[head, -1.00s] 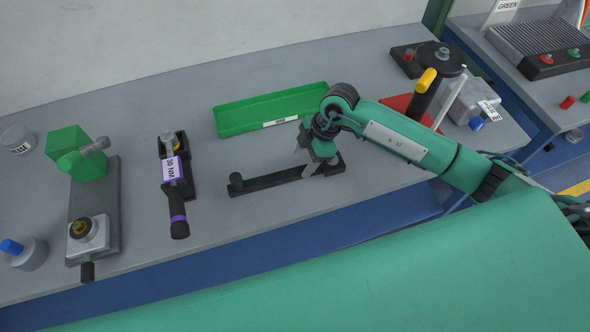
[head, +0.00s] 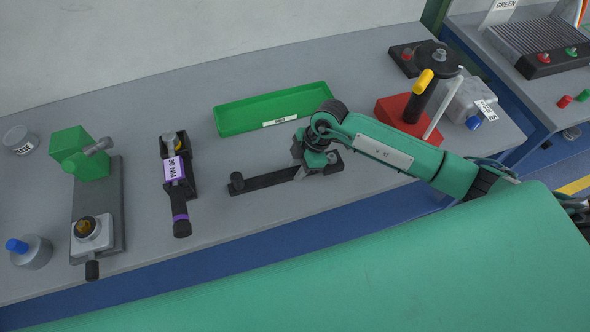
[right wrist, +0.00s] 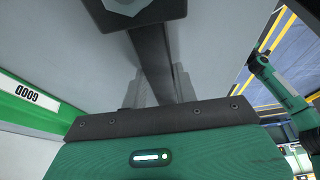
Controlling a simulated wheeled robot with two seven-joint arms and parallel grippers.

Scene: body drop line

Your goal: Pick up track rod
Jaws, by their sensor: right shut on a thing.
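The track rod (head: 265,181) is a long dark bar with a short upright knob at its left end, lying low over the grey bench in front of the green tray. My right gripper (head: 302,173) is down at the right half of the bar, shut on it. In the right wrist view the dark bar (right wrist: 152,55) runs between the grey fingers of the right gripper (right wrist: 160,90), with a dark block and grey nut at the far end. The gripper hides part of the bar in the head view. I cannot tell whether it touches the bench. My left gripper is out of view.
The green tray (head: 240,117) stands just behind the bar. A torque tool (head: 176,170) marked 30 NM lies to the left, beside a green-topped fixture (head: 85,160). A red block (head: 395,112) and black handle stand to the right. Bare bench lies between tool and bar.

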